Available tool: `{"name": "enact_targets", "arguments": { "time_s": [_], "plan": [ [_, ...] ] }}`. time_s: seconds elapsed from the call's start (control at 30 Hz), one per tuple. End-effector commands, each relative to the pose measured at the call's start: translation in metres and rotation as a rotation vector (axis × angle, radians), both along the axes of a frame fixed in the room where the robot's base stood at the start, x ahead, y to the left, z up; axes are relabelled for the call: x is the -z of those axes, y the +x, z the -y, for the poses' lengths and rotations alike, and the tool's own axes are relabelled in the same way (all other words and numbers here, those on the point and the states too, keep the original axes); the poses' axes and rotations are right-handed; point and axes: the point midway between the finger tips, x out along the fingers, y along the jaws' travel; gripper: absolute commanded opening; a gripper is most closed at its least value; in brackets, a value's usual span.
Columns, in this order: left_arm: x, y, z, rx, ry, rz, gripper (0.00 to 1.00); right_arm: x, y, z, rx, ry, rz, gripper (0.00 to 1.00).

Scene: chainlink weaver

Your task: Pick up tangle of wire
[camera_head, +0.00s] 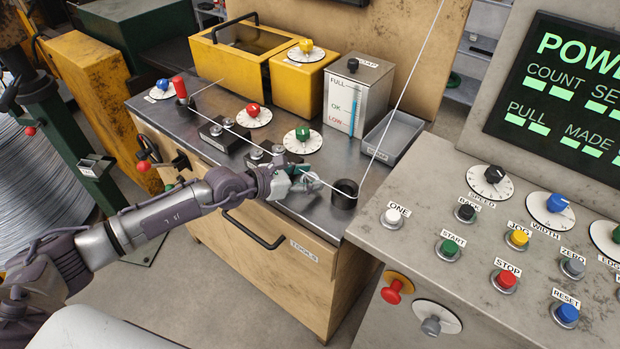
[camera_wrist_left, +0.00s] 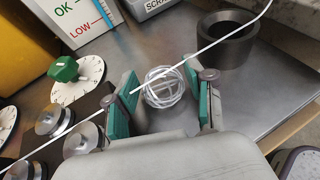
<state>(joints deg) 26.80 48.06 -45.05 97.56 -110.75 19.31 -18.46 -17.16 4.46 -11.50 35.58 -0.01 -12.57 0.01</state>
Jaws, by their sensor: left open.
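The tangle of wire (camera_wrist_left: 164,86) is a small loose ball of pale loops on the grey metal bench top. In the left wrist view it lies between the two green-padded fingers of my left gripper (camera_wrist_left: 165,98), with a gap on each side. A taut white wire (camera_wrist_left: 222,38) crosses over the bench, passing close above the tangle and the left finger. In the head view my left gripper (camera_head: 303,183) reaches low over the bench near the black ring and mostly hides the tangle. The gripper is open. My right gripper is not in view.
A black ring (camera_head: 344,194) stands right of the gripper; the taut wire rises from it. Metal rollers (camera_head: 279,151) and a green-knobbed dial (camera_head: 302,140) are close by. A grey scrap tray (camera_head: 393,138) is behind. The control console (camera_head: 440,206) borders the right side.

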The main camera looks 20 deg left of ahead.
Motion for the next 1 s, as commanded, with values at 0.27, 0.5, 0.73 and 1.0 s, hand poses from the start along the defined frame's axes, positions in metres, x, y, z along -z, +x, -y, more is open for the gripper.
{"name": "enact_targets", "arguments": {
  "time_s": [0.27,0.5,0.73,1.0],
  "plan": [
    [0.0,0.0,0.0,0.0,0.0,0.0,0.2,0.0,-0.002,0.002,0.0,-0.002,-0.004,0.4],
    [0.0,-0.001,0.0,0.0,0.0,0.0,0.17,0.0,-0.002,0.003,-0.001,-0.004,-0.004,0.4],
    [-0.015,0.0,0.0,0.001,-0.001,0.002,0.17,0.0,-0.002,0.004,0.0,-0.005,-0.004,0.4],
    [-0.055,-0.011,0.021,0.007,-0.005,0.003,0.17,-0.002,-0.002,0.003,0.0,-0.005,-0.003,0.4]
  ]
}}
